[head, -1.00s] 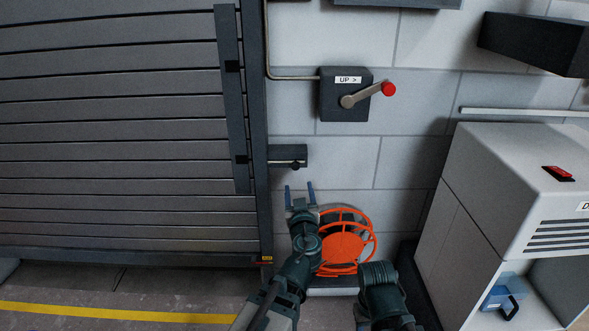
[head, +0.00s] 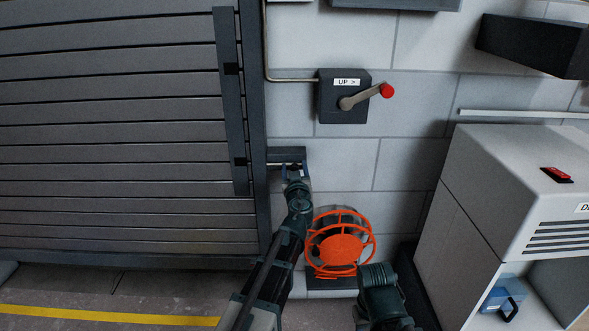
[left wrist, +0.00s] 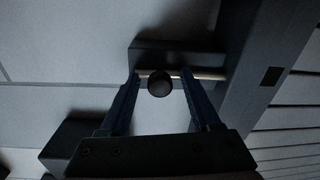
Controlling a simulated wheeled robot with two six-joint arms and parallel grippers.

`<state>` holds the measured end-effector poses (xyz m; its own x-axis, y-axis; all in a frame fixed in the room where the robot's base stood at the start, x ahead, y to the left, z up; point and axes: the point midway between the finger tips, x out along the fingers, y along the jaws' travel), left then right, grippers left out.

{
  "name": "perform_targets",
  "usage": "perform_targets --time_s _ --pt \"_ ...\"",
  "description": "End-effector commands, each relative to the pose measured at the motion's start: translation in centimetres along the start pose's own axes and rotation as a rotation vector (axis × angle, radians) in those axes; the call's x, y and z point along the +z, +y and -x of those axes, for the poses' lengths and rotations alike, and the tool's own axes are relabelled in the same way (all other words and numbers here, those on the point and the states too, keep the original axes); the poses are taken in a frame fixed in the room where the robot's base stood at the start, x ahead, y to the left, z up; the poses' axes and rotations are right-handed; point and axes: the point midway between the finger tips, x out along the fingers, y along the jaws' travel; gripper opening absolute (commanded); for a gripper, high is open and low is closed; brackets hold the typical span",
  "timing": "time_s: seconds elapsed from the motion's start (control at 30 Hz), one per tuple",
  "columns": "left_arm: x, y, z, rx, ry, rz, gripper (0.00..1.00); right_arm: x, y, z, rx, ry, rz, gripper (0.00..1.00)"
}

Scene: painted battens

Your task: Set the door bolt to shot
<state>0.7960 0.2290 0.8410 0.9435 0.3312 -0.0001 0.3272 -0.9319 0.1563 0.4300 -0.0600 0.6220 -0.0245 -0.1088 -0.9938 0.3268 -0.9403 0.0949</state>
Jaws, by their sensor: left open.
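The door bolt (head: 274,154) is a dark housing on the wall just right of the shutter's side post. In the left wrist view its pale rod (left wrist: 209,75) runs from the round dark knob (left wrist: 159,84) towards the dark post. Whether the rod enters the post I cannot tell. My left gripper (head: 293,169) is at the bolt and covers part of it in the head view. In the left wrist view the left gripper (left wrist: 161,77) is open, its two blue fingers on either side of the knob, with visible gaps.
The slatted shutter (head: 110,130) fills the left. A crank box (head: 345,113) labelled "UP >" with a red-knobbed handle is above the bolt. An orange hose reel (head: 340,248) stands below right. A white cabinet (head: 490,190) is at the right.

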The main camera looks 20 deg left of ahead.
Motion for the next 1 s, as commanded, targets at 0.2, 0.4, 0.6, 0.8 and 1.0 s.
perform_targets --time_s 0.2,0.4,0.6,0.8,1.0 --pt "0.00 0.00 0.01 0.000 0.000 0.000 0.62 0.00 0.00 0.00 0.000 0.000 0.000 0.50" --pt "0.00 0.00 0.03 0.000 0.000 0.000 0.26 0.00 0.00 0.00 0.000 0.000 0.000 0.50" --pt "0.00 0.01 0.03 0.000 0.000 0.000 0.00 0.00 0.00 0.00 0.000 0.000 0.000 0.50" --pt "0.00 0.01 0.03 0.000 0.000 0.000 0.00 0.00 0.00 0.00 0.000 0.000 0.000 0.50" --pt "0.01 0.01 0.04 0.000 0.000 0.000 0.00 0.00 0.00 0.00 0.000 0.000 0.000 0.50"
